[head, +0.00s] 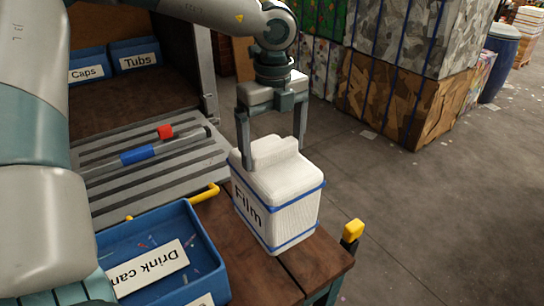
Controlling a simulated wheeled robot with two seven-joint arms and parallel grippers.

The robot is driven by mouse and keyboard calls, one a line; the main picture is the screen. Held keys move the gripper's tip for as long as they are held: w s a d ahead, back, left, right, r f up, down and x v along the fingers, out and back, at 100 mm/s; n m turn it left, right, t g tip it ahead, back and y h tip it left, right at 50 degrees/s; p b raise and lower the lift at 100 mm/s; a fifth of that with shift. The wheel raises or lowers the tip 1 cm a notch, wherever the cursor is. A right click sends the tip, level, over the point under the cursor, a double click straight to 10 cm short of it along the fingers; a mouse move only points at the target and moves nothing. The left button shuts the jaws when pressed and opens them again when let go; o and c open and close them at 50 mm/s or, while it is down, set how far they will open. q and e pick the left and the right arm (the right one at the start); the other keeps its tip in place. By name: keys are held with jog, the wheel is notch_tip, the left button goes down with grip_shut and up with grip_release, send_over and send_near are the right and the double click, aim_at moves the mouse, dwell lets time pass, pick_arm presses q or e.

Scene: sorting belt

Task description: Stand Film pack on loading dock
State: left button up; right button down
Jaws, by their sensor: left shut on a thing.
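The Film pack (285,205) is a white, block-shaped bundle with blue straps and the word "Film" on its side. It is roughly upright, with a slight tilt. My left gripper (272,150) is shut on the raised top part of the pack, one finger on each side. The pack is over the brown wooden top (318,262) with yellow corner pieces, which may be the loading dock. I cannot tell whether its bottom touches the wood. The pack hides part of that surface. My right gripper is not in view.
A blue "Drink can" bin (205,240) stands close left of the pack. A slatted grey ramp (105,185) carries a blue-and-red stick-like item (140,153). "Caps" and "Tubs" bins (133,50) are behind. Bales (400,95) and a blue barrel (497,65) stand on the floor beyond.

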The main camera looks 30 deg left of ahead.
aim_at(273, 162)
pick_arm(q)
jog(key=shift+f, duration=0.25)
notch_tip(273, 162, down, 2)
jog(key=shift+p, duration=0.65)
jog(key=shift+f+p, duration=0.3)
jog(key=shift+f, duration=0.7)
